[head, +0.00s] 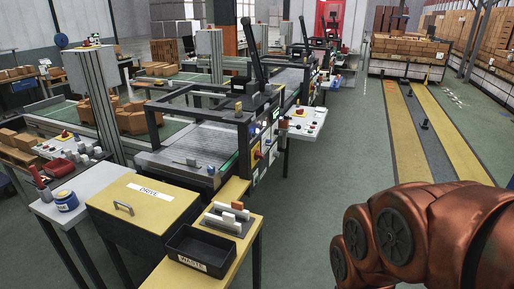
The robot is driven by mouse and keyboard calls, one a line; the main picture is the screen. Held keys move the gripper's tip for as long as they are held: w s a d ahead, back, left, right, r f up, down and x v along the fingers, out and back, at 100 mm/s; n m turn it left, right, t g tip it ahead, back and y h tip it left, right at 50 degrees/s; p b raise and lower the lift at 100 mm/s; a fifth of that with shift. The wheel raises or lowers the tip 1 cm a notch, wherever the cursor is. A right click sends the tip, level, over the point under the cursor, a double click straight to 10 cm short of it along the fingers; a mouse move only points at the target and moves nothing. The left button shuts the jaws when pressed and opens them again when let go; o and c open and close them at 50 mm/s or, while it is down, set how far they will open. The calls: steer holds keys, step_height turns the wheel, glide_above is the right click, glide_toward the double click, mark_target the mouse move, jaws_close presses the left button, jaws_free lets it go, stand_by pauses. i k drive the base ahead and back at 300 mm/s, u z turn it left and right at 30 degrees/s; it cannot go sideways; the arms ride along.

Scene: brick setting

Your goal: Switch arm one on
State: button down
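A black-framed machine (190,140) with a grey bed stands in the middle. Its near right side carries a panel (262,150) with small coloured controls, among them a red one. A white side shelf (305,124) beside it holds several small red, yellow and dark parts. I cannot tell which control is the switch for arm one, nor how it is set; labels there are too small to read. My copper-coloured arm fills the lower right corner. My gripper is not in view.
A yellow box marked DRIVE (140,212) and a black tray marked WASTE (203,248) stand in front of the machine. Green floor (340,165) is clear right of the machine. Brick stacks (408,50) stand at the back.

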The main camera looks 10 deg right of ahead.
mark_target(258, 155)
steer(key=i, duration=0.4)
steer(key=k, duration=1.15)
steer(key=z, duration=0.7)
steer(key=i, duration=1)
steer(key=u, duration=0.9)
steer(key=i, duration=0.65)
steer(key=u, duration=0.75)
